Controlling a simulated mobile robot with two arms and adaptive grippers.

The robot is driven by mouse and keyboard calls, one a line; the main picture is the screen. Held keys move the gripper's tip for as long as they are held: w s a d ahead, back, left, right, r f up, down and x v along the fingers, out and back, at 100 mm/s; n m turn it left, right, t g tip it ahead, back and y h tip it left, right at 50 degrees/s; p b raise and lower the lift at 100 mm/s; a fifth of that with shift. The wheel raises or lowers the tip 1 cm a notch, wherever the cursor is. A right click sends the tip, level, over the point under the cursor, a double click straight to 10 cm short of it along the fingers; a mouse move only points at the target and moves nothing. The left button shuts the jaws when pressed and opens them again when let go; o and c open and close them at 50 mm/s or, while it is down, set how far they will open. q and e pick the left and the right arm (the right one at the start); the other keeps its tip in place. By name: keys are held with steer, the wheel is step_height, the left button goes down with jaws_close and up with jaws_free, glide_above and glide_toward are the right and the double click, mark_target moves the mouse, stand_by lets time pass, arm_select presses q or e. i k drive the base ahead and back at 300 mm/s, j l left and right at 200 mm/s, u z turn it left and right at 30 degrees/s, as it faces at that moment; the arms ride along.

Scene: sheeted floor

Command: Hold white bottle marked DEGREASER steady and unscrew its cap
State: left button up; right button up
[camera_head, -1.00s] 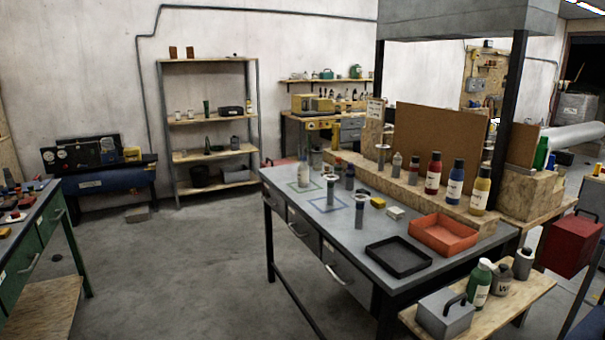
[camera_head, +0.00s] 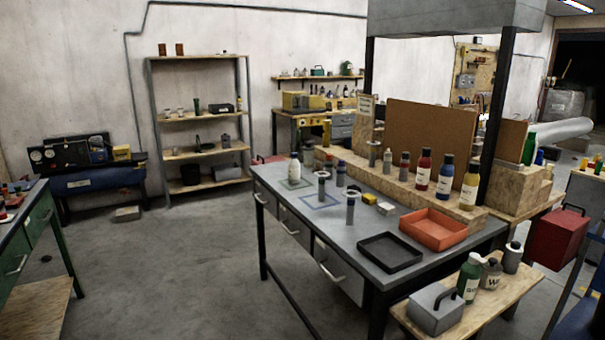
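Neither of my grippers is in view.
Black tray (camera_head: 390,265) and orange tray (camera_head: 434,243) lie at the bench's near end. Grey cylinders (camera_head: 350,212) stand midbench. Red, blue and yellow bottles line the wooden ledge (camera_head: 445,204). A low wooden bench (camera_head: 408,325) stands at front.

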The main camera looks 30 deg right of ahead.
mark_target(294, 165)
steer(key=i+z, duration=0.15)
steer(key=z, duration=0.2)
steer(key=i+z, duration=0.15)
steer(key=z, duration=0.2)
steer(key=i+j+z, duration=0.15)
steer(key=z, duration=0.2)
steer(key=i+j+z, duration=0.15)
steer(key=i+j, duration=0.2)
steer(key=i+j+z, duration=0.2)
steer(key=i+j, duration=0.2)
steer(key=i+j+z, duration=0.15)
steer(key=i+j, duration=0.15)
steer(key=j, duration=0.2)
steer(key=i+j+z, duration=0.2)
steer(key=j, duration=0.25)
steer(key=i, duration=0.1)
